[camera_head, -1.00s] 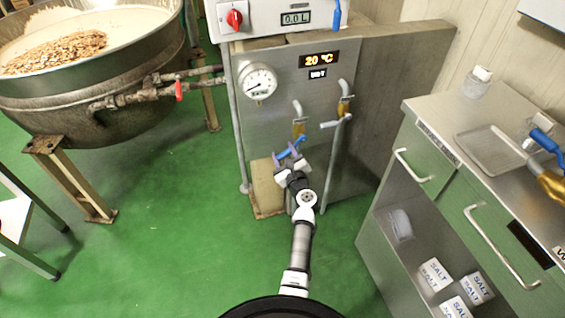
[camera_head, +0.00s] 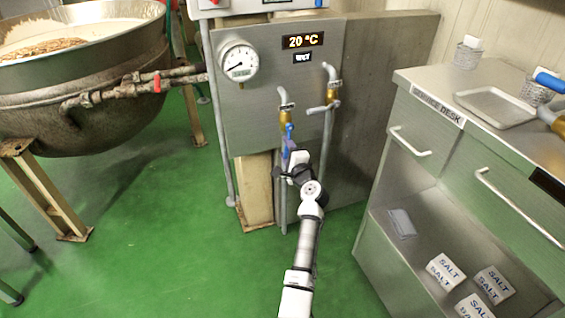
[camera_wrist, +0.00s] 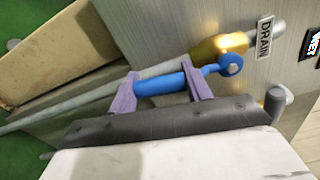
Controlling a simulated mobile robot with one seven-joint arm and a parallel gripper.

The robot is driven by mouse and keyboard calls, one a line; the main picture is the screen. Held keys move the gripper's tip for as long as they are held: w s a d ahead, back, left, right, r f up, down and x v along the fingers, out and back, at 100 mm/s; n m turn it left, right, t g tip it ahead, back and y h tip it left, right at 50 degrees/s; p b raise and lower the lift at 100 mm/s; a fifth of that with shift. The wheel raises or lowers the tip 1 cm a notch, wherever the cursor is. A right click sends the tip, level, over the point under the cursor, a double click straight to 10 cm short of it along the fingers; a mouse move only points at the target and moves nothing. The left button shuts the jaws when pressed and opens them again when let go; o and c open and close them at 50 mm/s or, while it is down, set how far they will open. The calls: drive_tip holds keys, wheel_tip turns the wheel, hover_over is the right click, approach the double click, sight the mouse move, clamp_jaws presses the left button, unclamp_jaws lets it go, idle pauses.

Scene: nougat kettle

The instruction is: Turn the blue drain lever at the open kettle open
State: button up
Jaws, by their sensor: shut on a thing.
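The blue drain lever (camera_head: 289,132) is at the brass valve (camera_head: 286,115) on the left of two pipes on the grey panel. It hangs downward, nearly in line with its pipe. In the wrist view the lever (camera_wrist: 163,83) runs almost parallel to the pipe, beside the brass valve body (camera_wrist: 220,45) and a DRAIN label (camera_wrist: 264,36). My gripper (camera_head: 289,154) has its purple fingers on either side of the lever's handle and is shut on it. The open kettle (camera_head: 75,115) with a pale mass stands at the upper left.
A second brass valve (camera_head: 333,92) with a grey handle is close on the right. A gauge (camera_head: 238,60) and a 20 °C display (camera_head: 303,40) are above. A steel desk (camera_head: 430,130) stands right; green floor (camera_head: 150,250) is clear at left.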

drive_tip(key=shift+w+d+f+n+b, duration=0.15)
drive_tip(key=shift+d+n+b, duration=0.5)
drive_tip(key=shift+n+b, duration=0.3)
drive_tip(key=o, duration=1.4)
